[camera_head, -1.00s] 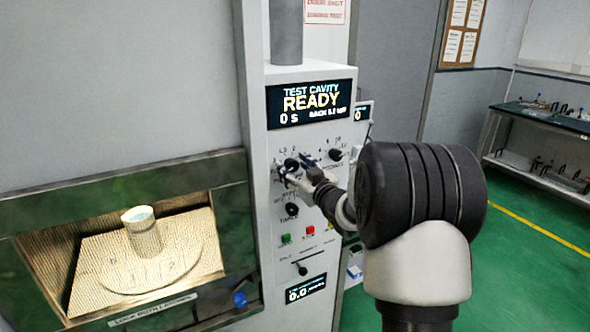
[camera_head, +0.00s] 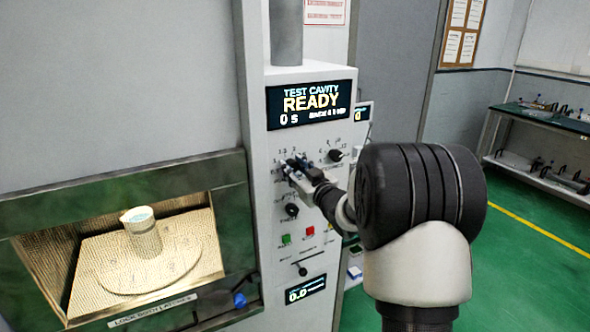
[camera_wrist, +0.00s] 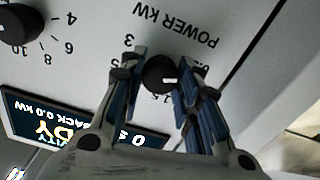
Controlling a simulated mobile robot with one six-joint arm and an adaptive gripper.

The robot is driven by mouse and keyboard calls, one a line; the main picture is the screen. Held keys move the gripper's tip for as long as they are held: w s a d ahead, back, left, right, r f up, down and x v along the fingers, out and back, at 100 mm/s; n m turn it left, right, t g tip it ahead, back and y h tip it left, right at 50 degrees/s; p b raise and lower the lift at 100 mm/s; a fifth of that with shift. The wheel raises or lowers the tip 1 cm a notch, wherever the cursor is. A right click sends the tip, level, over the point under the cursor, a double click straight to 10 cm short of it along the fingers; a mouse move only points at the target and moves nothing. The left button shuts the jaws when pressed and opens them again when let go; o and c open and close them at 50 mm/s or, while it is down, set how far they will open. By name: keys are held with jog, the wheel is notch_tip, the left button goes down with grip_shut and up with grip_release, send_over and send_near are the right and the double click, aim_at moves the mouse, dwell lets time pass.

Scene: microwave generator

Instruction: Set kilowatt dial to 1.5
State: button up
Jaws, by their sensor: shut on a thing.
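The kilowatt dial (camera_wrist: 158,72) is a round black knob under the upside-down label POWER kW in the wrist view. A white mark shows on its lower right side; the exact value it points to is unclear. The numbers 3 and part of 1.5 show around it, others are covered by the fingers. My gripper (camera_wrist: 157,78) has one finger on each side of the knob and is shut on it. In the head view my gripper (camera_head: 294,167) is at the panel's upper left dial and mostly hides it.
Another black dial (camera_head: 335,155) sits to the right, with a third knob (camera_head: 291,210) below. Green (camera_head: 286,239) and red (camera_head: 310,231) buttons are lower. The display (camera_head: 311,103) reads READY, 0 s. A lit cavity with a cup (camera_head: 143,235) is at left.

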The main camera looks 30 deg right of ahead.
jog(key=shift+m, duration=0.3)
jog(key=m+p, duration=0.2)
jog(key=m, duration=0.2)
jog(key=shift+r+p, duration=0.1)
jog(key=shift+p, duration=0.2)
jog(key=m+p, duration=0.2)
jog(key=m, duration=0.2)
jog(key=m+p, duration=0.2)
jog(key=m, duration=0.3)
jog(key=shift+m+p, duration=1.05)
jog(key=shift+m, duration=0.95)
jog(key=o, duration=1.1)
